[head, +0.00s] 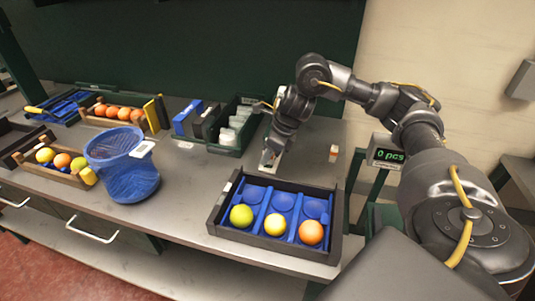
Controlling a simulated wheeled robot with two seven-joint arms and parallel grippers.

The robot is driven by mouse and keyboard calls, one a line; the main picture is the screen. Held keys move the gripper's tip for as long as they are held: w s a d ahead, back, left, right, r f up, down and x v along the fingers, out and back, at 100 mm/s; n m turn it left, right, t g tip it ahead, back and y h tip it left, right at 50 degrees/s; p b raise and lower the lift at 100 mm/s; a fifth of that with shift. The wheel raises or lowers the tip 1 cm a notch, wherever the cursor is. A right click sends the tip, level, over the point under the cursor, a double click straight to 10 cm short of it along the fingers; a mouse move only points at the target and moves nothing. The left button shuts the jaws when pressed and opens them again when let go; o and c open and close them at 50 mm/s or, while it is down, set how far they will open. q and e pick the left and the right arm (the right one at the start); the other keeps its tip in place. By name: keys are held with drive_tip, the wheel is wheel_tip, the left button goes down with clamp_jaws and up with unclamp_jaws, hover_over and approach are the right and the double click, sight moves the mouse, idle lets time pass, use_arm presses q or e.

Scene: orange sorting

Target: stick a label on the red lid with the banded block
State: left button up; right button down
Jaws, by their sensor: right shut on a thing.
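My right gripper (268,160) reaches down to the grey worktop behind the blue-lined tray. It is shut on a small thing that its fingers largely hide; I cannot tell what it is. A small pale block (333,153) with an orange-red part stands on the worktop to the right of the gripper, apart from it. I cannot make out a red lid or a label for certain. My left gripper is not in view.
A dark tray (216,218) with blue cups holds a yellow-green fruit, a yellow one and an orange in front. A blue mesh basket (125,180), fruit crates and a green bin (222,149) stand left. A counter display (387,154) reads "0 pcs".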

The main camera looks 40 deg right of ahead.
drive_tip(key=shift+f, duration=0.5)
idle(1.3)
wheel_tip(320, 180, up, 2)
drive_tip(key=shift+r+p, duration=0.15)
drive_tip(key=shift+p, duration=0.85)
wheel_tip(320, 180, up, 5)
drive_tip(key=p, duration=0.5)
drive_tip(key=shift+f, duration=0.2)
